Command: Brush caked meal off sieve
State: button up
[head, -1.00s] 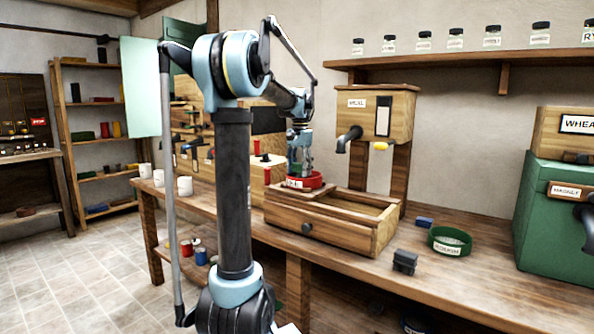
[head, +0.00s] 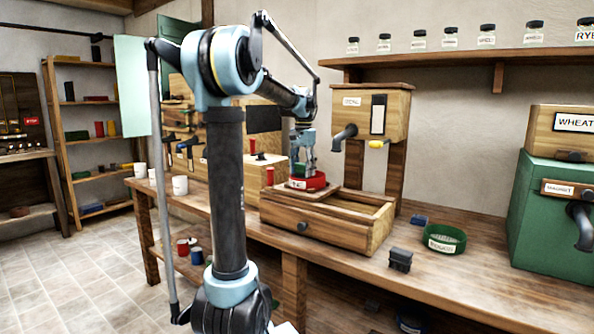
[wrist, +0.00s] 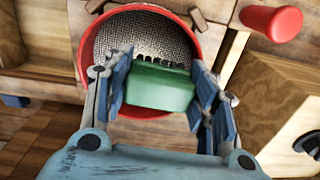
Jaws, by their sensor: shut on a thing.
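The red-rimmed sieve (head: 318,182) sits on the left end of the wooden box on the bench. In the wrist view its red rim (wrist: 84,62) surrounds a grey mesh (wrist: 160,28). My gripper (head: 303,172) points down over the sieve. It is shut on a green brush (wrist: 158,88), whose dark bristles lie at or just above the mesh. I cannot tell whether they touch. The brush and fingers hide the near part of the mesh. Caked meal cannot be told apart from the mesh.
The wooden box (head: 340,235) has an open compartment right of the sieve. A spouted hopper (head: 348,112) stands behind. A green-rimmed sieve (head: 444,247), a dark block (head: 400,261) and a blue block (head: 419,219) lie to the right. A red knob (wrist: 272,20) is close to the sieve.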

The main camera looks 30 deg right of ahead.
aim_at(295, 166)
jog(key=shift+a+f, duration=0.15)
jog(key=shift+a, duration=0.05)
jog(key=shift+w+a, duration=0.2)
jog(key=shift+w, duration=0.7)
jog(key=shift+w+a, duration=0.15)
jog(key=shift+w, duration=0.75)
jog(key=shift+w+d+r, duration=0.15)
jog(key=shift+d+r, duration=0.1)
jog(key=shift+d, duration=0.25)
jog(key=shift+s+d+r, duration=0.1)
jog(key=shift+s+d, duration=0.15)
jog(key=shift+s, duration=0.65)
jog(key=shift+s+d+r, duration=0.1)
jog(key=shift+s+d, duration=0.15)
jog(key=shift+s, duration=0.6)
jog(key=shift+w, duration=0.1)
jog(key=shift+w+a+r, duration=0.1)
jog(key=shift+w+a, duration=0.15)
jog(key=shift+w, duration=0.6)
jog(key=shift+w+a+r, duration=0.1)
jog(key=shift+w+a, duration=0.15)
jog(key=shift+w, duration=0.55)
